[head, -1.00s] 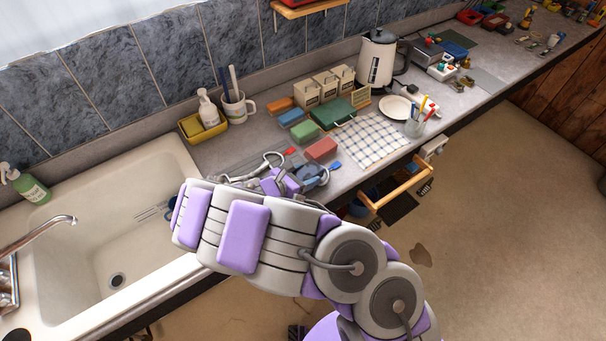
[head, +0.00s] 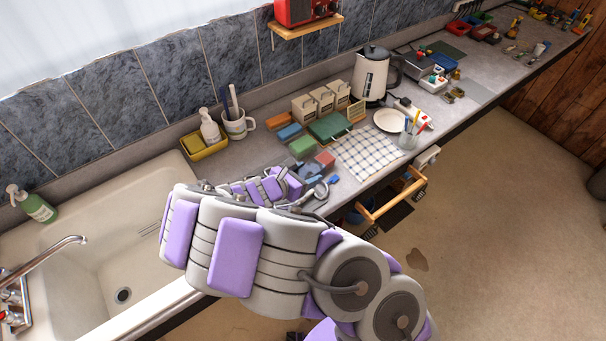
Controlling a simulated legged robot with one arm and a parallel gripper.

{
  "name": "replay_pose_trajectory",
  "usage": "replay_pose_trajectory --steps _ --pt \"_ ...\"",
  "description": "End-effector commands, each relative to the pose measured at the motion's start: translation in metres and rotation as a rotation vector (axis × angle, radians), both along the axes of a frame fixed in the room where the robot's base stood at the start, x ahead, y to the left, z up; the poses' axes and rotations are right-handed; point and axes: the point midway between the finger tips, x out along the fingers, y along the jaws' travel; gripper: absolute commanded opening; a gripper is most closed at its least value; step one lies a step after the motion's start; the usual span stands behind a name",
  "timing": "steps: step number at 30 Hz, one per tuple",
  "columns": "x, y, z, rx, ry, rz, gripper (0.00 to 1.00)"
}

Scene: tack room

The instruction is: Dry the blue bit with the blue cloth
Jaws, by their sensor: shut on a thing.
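The blue bit (head: 321,189) shows as a metal ring and a small blue tag near the counter's front edge. My gripper (head: 306,184) is shut on it, low over the counter. My arm and the gripper hide most of the bit, and the contact is small and hard to make out. The blue cloth (head: 289,131) lies folded on the counter, between the orange and green ones, apart from my gripper.
Green (head: 302,146) and red (head: 325,159) folded cloths lie close by. A checked towel (head: 367,152) is spread to the right, with a glass of brushes (head: 409,138) beside it. The sink (head: 85,245) is at left. An open drawer (head: 397,199) juts from the front.

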Motion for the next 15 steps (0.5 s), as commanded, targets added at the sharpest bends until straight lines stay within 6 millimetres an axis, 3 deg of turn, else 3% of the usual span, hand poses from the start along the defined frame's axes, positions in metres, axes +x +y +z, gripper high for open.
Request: replay_pose_trajectory --steps 7,15 --pt "-0.001 -0.001 0.002 -0.001 -0.001 0.0 0.32" --pt "-0.023 -0.014 0.027 -0.004 -0.002 0.0 0.32"
